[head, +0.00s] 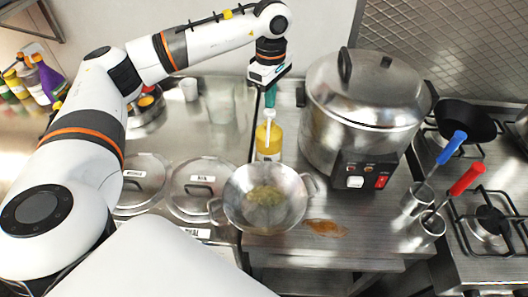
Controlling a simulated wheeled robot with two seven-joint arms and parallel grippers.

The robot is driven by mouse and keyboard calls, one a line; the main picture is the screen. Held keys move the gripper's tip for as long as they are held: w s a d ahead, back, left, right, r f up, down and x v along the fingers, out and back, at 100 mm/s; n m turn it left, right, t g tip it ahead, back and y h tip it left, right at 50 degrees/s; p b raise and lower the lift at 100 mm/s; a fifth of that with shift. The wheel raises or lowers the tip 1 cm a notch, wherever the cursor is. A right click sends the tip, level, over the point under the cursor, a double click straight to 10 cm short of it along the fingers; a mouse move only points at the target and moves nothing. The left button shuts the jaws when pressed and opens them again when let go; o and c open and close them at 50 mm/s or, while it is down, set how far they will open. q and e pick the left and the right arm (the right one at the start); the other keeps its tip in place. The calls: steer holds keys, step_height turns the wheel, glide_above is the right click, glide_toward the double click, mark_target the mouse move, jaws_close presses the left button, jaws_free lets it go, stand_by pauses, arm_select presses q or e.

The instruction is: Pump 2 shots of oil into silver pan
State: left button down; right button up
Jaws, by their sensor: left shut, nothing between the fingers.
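The silver pan (238,208) is a round two-handled metal pan on the counter at the centre, with a yellowish patch on its bottom. The oil bottle (269,141) stands upright right behind the pan. It holds yellow oil and has a white pump top. My left gripper (270,99) points down directly above the pump top, with its teal fingers shut and empty. The fingertips are at or just above the pump head; I cannot tell whether they touch it. My right gripper is out of view.
A large lidded steel cooker (367,105) stands close to the right of the bottle. Lidded containers (198,184) sit left of the pan. A brown-orange patch (325,228) lies on the counter. Blue-handled (452,148) and red-handled (467,179) utensils stand in metal cups by the stove.

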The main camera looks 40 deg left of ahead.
arm_select(q)
step_height(320, 180, up, 6)
steer(key=p, duration=0.3)
steer(key=shift+p, duration=0.3)
stand_by(0.4)
